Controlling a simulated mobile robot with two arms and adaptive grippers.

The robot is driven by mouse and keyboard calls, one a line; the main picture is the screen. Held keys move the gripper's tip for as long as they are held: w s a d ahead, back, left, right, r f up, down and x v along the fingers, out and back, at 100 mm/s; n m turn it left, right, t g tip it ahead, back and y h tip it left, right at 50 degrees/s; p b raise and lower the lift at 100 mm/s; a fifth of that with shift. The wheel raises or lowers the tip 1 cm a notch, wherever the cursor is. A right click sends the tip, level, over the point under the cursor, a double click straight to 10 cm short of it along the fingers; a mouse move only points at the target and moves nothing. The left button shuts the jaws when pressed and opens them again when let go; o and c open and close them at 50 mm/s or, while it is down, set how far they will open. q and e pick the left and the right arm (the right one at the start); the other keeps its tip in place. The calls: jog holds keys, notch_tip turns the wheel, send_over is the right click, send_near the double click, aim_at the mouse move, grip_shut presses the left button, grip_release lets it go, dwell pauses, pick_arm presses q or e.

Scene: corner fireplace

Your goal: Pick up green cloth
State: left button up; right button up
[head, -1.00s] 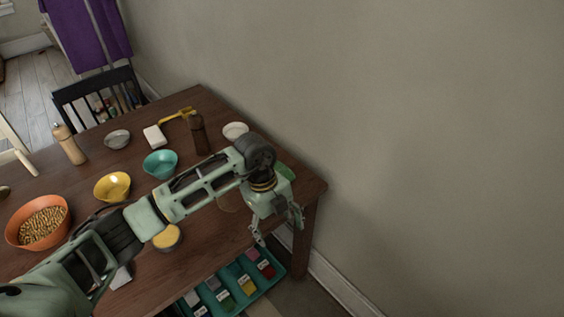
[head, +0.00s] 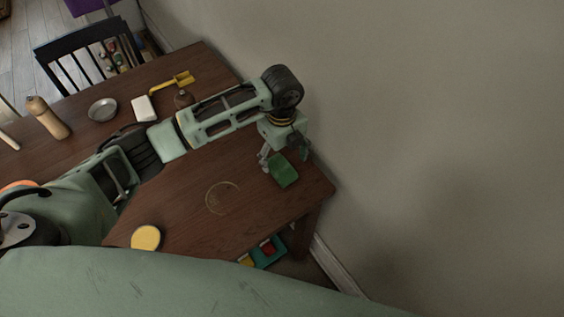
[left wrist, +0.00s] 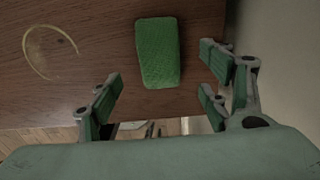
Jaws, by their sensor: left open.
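The green cloth (head: 284,170) lies on the wooden table near its right corner by the wall. It is a small, thick rectangle and also shows in the left wrist view (left wrist: 158,52), at the upper middle. My left gripper (head: 284,160) is above the table at the cloth. In the left wrist view my left gripper (left wrist: 160,92) is open and empty, with its fingers apart on either side of the cloth's near end. The fingers do not visibly touch the cloth. My right gripper is not in view.
The wooden table (head: 255,205) has a faint ring mark left of the cloth. The wall (head: 430,130) is close on the right.

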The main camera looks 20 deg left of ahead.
aim_at(281, 165)
pick_arm(q)
jog(key=f, duration=0.2)
jog(key=f+p, duration=0.1)
jog(key=f, duration=0.1)
jog(key=shift+w+a, duration=0.15)
jog(key=shift+a, duration=0.05)
jog(key=shift+f, duration=0.65)
jog(key=shift+w, duration=0.1)
jog(key=shift+c, duration=1.4)
jog(key=c, duration=0.6)
jog(key=shift+c, duration=1.2)
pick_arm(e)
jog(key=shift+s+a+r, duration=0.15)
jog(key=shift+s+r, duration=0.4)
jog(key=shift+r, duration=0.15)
pick_arm(q)
jog(key=shift+r, duration=0.15)
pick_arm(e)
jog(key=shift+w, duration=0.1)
